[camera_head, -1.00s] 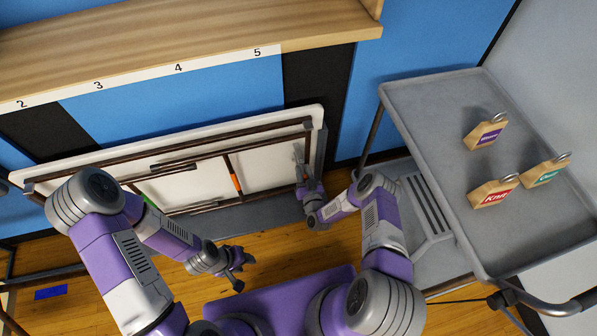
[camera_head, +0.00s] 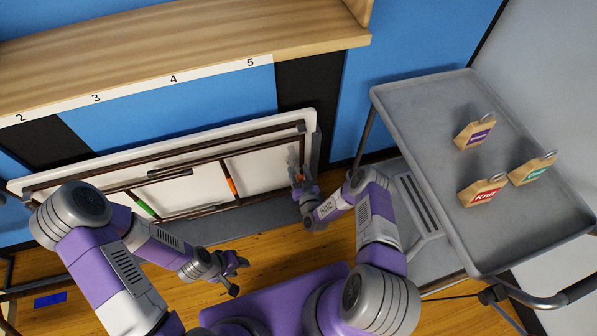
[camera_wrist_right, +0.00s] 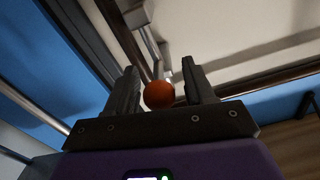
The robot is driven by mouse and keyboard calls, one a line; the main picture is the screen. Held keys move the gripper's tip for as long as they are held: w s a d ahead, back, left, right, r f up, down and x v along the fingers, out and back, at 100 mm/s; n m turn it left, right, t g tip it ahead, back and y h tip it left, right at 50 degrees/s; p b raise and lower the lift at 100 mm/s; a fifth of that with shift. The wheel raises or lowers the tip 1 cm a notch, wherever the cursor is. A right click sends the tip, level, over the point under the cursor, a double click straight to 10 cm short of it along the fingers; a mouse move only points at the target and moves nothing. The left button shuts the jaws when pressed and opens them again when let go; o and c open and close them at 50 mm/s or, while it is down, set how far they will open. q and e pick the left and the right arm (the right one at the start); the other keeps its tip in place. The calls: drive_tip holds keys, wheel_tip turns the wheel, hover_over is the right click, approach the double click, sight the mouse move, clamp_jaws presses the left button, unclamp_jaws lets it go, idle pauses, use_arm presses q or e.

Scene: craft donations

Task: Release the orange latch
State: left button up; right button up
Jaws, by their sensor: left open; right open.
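A folded white table (camera_head: 265,180) with brown metal legs stands on its side against the wall. An orange round knob (camera_wrist_right: 159,94), which looks like the latch, sits between the fingers of my right gripper (camera_wrist_right: 160,70) in the right wrist view. The fingers are open on either side of it, with a gap visible. In the head view my right gripper (camera_head: 301,178) is at the right end of the folded table and hides most of the knob. An orange bar (camera_head: 231,187) shows on the table's frame. My left gripper (camera_head: 238,268) is open and empty above the floor.
A green bar (camera_head: 146,208) is on the frame further left. A wooden shelf (camera_head: 180,50) with numbers overhangs the table. A grey cart (camera_head: 420,120) at the right holds several tagged wooden blocks. The wooden floor (camera_head: 270,250) between my arms is clear.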

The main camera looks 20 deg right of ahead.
use_arm(q)
wheel_tip(320, 180, up, 2)
drive_tip(key=shift+r+p, duration=0.15)
drive_tip(key=shift+p, duration=0.9)
use_arm(e)
drive_tip(key=s, duration=0.7)
drive_tip(key=shift+s+a, duration=0.15)
